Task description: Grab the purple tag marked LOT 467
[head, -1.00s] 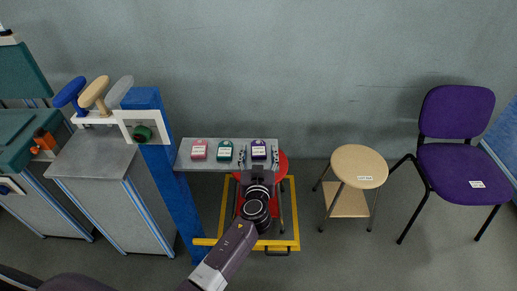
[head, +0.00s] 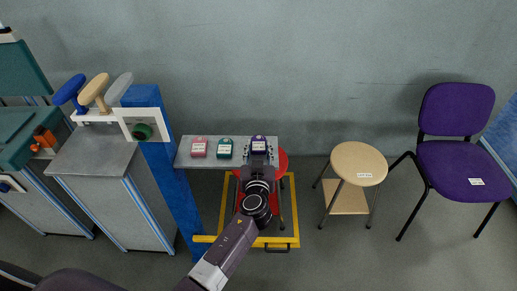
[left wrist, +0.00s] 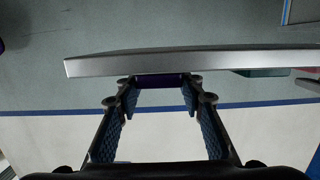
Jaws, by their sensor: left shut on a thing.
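The purple tag (head: 258,144), with a white label too small to read, is at the right end of a small grey shelf (head: 210,163). My left gripper (head: 258,156) reaches it from the front and is shut on it. In the left wrist view the purple tag (left wrist: 160,82) shows as a strip between the fingertips (left wrist: 160,93), partly hidden by the grey shelf edge (left wrist: 200,62). A red tag (head: 199,147) and a green tag (head: 225,148) lie on the shelf to the left. My right gripper is not in view.
A blue post (head: 160,180) stands left of the shelf. A red round seat (head: 282,162) and a yellow frame (head: 292,215) are below it. A wooden stool (head: 358,160) and a purple chair (head: 455,165) stand to the right. The wall behind is bare.

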